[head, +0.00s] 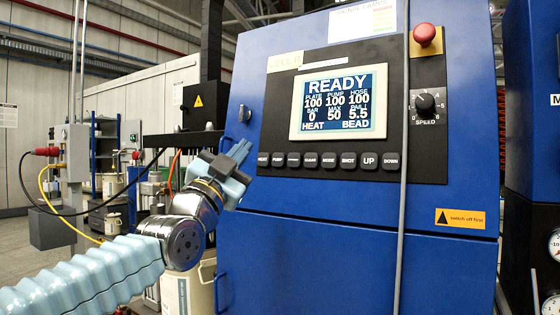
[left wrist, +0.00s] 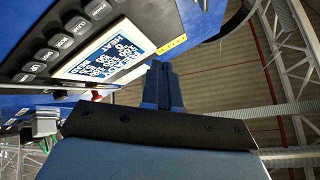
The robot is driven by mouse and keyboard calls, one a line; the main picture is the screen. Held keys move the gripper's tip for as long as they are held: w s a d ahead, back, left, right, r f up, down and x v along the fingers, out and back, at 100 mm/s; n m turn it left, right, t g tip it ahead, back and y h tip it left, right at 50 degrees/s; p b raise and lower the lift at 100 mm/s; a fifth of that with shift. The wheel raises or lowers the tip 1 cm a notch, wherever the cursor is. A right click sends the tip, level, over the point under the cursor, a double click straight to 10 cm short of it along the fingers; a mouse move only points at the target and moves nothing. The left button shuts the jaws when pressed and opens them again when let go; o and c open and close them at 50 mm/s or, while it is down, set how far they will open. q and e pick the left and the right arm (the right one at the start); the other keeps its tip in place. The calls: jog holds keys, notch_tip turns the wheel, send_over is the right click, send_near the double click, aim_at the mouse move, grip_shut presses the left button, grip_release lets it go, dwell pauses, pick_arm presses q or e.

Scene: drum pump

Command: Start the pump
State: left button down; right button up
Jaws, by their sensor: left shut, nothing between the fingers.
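The blue pump cabinet (head: 330,240) fills the middle of the head view. Its screen (head: 338,102) reads READY, with PLATE, PUMP and HOSE at 100, BAR 0, MAX 50, HEAT and BEAD. Below it runs a row of dark buttons; the PUMP button (head: 277,159) is second from the left, beside HEAT (head: 263,159). My left gripper (head: 240,151) is shut and empty, its fingertips just left of the button row. In the left wrist view, the shut fingers (left wrist: 162,85) appear apart from the screen (left wrist: 105,58) and buttons (left wrist: 60,42). My right gripper is out of view.
A red mushroom button (head: 425,35) and a SPEED knob (head: 425,103) are at the panel's right. A grey cable (head: 403,215) hangs down the cabinet front. A black bracket with a warning sign (head: 198,100) stands left of the cabinet. Another dark blue cabinet (head: 530,130) is at right.

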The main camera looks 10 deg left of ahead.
aim_at(279, 160)
pick_arm(q)
jog(key=shift+w+d+f+p, duration=0.3)
jog(key=shift+w+d+p, duration=0.25)
jog(key=shift+w, duration=0.8)
jog(key=shift+w+d+f+p, duration=0.25)
jog(key=shift+w+d+p, duration=0.3)
jog(key=shift+w, duration=0.85)
jog(key=shift+w+d+f+p, duration=0.35)
jog(key=shift+w+p, duration=0.25)
jog(key=shift+w, duration=0.75)
jog(key=shift+w+d, duration=0.1)
jog(key=shift+w+d, duration=0.1)
jog(key=shift+w, duration=0.2)
